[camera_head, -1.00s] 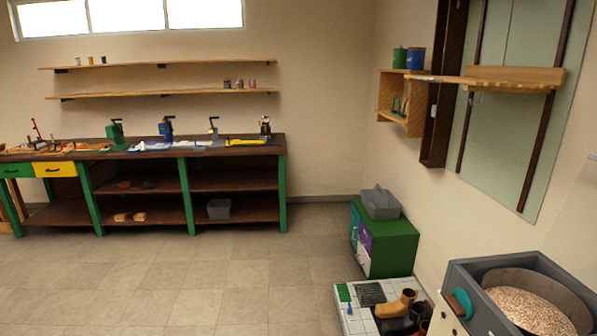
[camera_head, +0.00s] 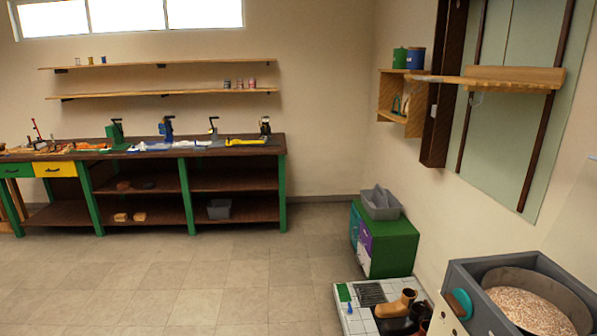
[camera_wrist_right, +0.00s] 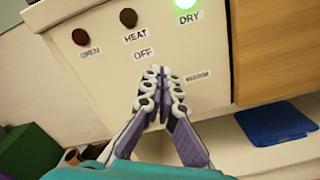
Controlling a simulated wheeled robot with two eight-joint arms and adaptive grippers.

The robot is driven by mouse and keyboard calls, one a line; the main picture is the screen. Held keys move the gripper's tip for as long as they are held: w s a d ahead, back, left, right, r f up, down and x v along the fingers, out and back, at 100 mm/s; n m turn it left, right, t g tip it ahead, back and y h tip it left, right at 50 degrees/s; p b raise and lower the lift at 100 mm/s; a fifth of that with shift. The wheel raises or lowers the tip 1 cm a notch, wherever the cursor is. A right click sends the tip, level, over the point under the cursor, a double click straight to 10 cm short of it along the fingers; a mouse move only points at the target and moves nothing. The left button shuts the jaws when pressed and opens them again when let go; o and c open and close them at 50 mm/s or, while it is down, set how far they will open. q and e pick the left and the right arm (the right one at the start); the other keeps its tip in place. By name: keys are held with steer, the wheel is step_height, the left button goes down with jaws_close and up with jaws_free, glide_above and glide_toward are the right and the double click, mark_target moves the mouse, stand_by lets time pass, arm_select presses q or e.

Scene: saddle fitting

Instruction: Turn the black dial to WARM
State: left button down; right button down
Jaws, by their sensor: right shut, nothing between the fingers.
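In the right wrist view my right gripper (camera_wrist_right: 162,75) is shut and empty, its fingertips in front of a pale control panel (camera_wrist_right: 92,95). The panel has an OFF label (camera_wrist_right: 143,54) just above the fingertips and a small, hard-to-read label (camera_wrist_right: 198,76) to their right. The black dial cannot be made out; the fingers cover the panel between these labels. I cannot tell whether they touch it. A HEAT label (camera_wrist_right: 134,36) sits below a dark red lamp (camera_wrist_right: 128,17), and a DRY label (camera_wrist_right: 187,17) below a lit green lamp (camera_wrist_right: 186,3). My left gripper is not in view.
A second dark lamp (camera_wrist_right: 80,37) is at the panel's left. In the head view, a grey-rimmed bin of grain (camera_head: 525,308) with a teal disc (camera_head: 459,304) stands lower right, near boots (camera_head: 397,303) on tiles.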

steer(key=a, duration=0.6)
steer(key=shift+s, duration=0.25)
step_height(320, 180, up, 10)
steer(key=w+m+t+y, duration=0.1)
steer(key=m+t+y, duration=0.1)
steer(key=y, duration=0.3)
steer(key=s+a+r+m+y, duration=0.2)
steer(key=s+a+r+y, duration=0.2)
steer(key=s+r, duration=0.25)
steer(key=s+a+r+m+t+y, duration=0.1)
steer(key=s+a+m+t+y, duration=0.1)
steer(key=s+a+m+y, duration=0.2)
steer(key=s+a+r+m+t+y, duration=0.1)
steer(key=s+a+m+y, duration=0.3)
steer(key=s+a, duration=0.6)
steer(key=s+t+y, duration=0.1)
steer(key=s, duration=0.6)
steer(key=shift+s+a+r+m, duration=0.15)
steer(key=shift+a+r+m, duration=0.1)
steer(key=shift+r+m, duration=0.15)
